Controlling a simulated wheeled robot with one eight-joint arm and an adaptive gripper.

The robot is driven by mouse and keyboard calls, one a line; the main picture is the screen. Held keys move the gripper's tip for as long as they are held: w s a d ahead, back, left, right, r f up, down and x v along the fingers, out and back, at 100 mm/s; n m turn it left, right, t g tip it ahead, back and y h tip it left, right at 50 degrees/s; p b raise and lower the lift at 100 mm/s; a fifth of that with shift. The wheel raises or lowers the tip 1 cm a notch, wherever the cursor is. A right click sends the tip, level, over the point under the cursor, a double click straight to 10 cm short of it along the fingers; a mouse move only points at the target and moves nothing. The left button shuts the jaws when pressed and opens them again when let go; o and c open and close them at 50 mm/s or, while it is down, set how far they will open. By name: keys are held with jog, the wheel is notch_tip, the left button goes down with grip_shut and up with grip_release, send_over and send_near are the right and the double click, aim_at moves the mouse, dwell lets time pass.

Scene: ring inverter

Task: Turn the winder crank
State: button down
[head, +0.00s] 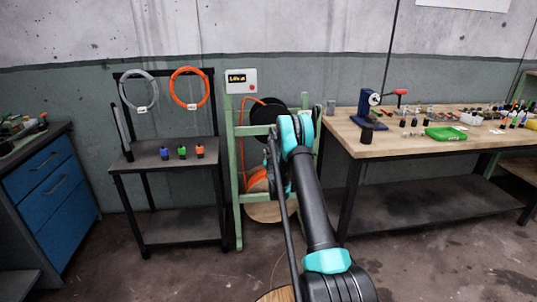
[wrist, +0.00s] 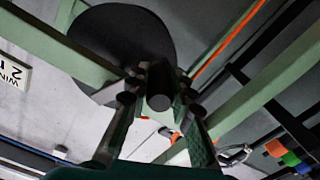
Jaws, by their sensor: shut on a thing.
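The winder is a green frame (head: 236,170) by the wall, with a black disc (head: 266,114) and orange cable (head: 255,178) low on it. The black disc also shows in the wrist view (wrist: 115,40), against the green bars. A dark cylindrical crank handle (wrist: 158,86) points towards the wrist camera. My gripper (wrist: 158,96) is shut on this handle, with one finger on each side. In the head view my arm hides the handle and the fingertips.
A display box (head: 241,81) tops the frame. A dark rack (head: 165,150) with hung cable rings and small coloured items stands left. A wooden workbench (head: 400,147) with a blue device (head: 368,108) and a green tray (head: 446,133) stands close on the right.

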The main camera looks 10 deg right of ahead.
jog(key=shift+a, duration=0.1)
jog(key=c, duration=1.3)
grip_release()
jog(key=shift+s+a, duration=0.1)
jog(key=shift+s, duration=3.6)
jog(key=shift+c, duration=0.2)
